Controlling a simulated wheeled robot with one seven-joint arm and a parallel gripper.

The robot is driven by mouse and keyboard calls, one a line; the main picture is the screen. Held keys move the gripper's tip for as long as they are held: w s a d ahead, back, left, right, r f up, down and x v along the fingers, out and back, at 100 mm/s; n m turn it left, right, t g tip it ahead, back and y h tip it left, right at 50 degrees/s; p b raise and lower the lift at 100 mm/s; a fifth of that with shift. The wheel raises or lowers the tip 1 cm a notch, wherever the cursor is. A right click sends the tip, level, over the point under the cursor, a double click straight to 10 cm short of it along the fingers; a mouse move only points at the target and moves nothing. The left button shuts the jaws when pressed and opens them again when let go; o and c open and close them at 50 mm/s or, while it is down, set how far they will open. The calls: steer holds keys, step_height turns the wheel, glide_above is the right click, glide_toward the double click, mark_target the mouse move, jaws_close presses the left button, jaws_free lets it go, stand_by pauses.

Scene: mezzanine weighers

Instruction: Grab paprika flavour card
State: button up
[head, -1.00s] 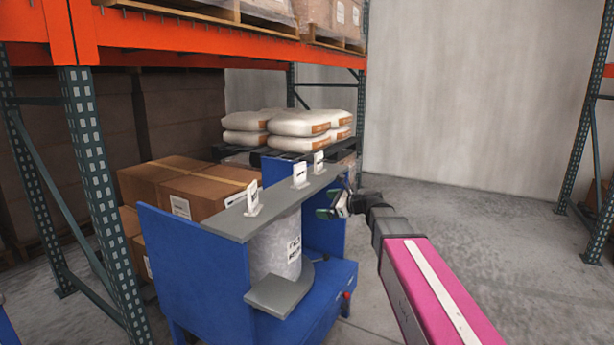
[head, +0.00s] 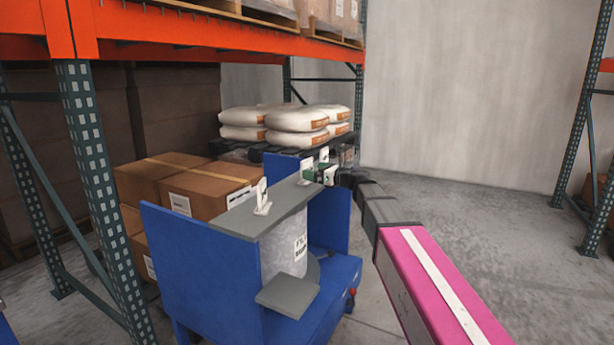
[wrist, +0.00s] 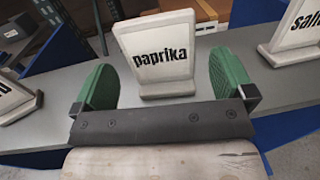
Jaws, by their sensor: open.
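The paprika card (wrist: 160,62) is a white upright card in a small stand, with black lettering "paprika". It stands on the grey shelf (wrist: 285,88) in the middle of the wrist view. In the head view it is the middle card (head: 307,167) of the row, partly hidden near my gripper (head: 319,174). My gripper, with green finger pads, is open in the wrist view (wrist: 165,84), one finger on each side of the card. Gaps show between card and pads. I cannot tell exactly how deep the card is between them.
Neighbouring cards stand on the same shelf: one ending in "d" (wrist: 12,98) at left and one starting "sal" (wrist: 296,28) at right. Blue side panels (head: 200,255) flank the shelf. Cartons (head: 200,190) and white sacks (head: 297,118) lie behind. Open floor (head: 460,230) is at right.

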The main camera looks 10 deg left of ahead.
steer(key=x, duration=0.4)
steer(key=shift+a, duration=0.1)
steer(key=c, duration=0.8)
steer(key=shift+c, duration=0.2)
